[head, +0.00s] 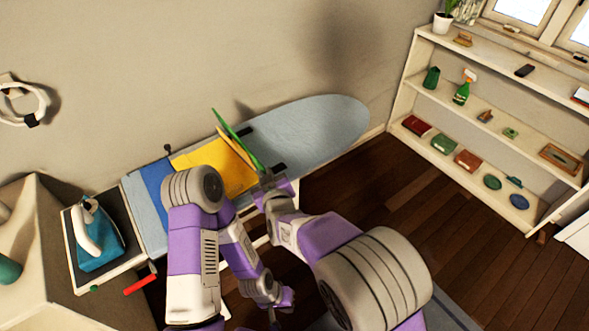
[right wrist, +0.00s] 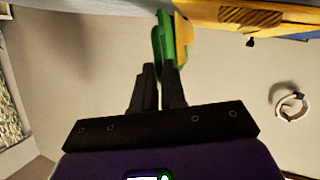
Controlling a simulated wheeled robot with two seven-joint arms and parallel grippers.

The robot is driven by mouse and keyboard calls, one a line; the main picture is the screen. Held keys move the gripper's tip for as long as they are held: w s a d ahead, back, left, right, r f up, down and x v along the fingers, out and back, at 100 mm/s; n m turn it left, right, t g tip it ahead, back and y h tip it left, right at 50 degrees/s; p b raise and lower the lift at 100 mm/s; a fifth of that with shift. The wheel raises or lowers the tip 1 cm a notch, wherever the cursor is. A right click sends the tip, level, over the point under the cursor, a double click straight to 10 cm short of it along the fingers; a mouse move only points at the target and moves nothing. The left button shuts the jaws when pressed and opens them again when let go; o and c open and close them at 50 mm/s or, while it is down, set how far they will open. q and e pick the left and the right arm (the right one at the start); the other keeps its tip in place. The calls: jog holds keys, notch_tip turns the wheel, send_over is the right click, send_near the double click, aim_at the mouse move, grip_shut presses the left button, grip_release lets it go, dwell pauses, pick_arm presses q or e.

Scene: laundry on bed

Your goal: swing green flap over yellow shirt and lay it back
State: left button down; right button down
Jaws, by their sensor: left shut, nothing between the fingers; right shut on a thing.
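The green flap (head: 238,138) stands tilted up on edge above the ironing board, a thin green strip seen nearly edge-on. The yellow shirt (head: 204,158) lies on the board to its left, and a yellow fold (head: 236,147) rises beside the flap. My right gripper (head: 264,176) is shut on the near end of the green flap. In the right wrist view the green flap (right wrist: 168,42) runs down to the fingertips (right wrist: 160,75), with yellow cloth (right wrist: 184,32) close beside it. My left gripper (head: 279,310) is low, off the board, shut and empty.
The blue-grey ironing board (head: 325,120) is bare toward its rounded right end. A blue cloth (head: 156,182) lies left of the shirt. An iron (head: 98,232) stands on the left end. A shelf (head: 480,100) with small items stands at the right.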

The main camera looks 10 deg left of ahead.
jog(key=shift+s+a+f+n+t, duration=0.15)
jog(key=shift+s+a+n+t, duration=0.55)
jog(key=shift+s+a+n, duration=0.4)
jog(key=shift+w+d, duration=0.1)
jog(key=c, duration=1.2)
grip_release()
jog(key=shift+f, duration=0.1)
jog(key=shift+d, duration=0.1)
jog(key=p+v, duration=0.1)
jog(key=v, duration=0.6)
jog(key=shift+s, duration=0.3)
jog(key=shift+d, duration=0.1)
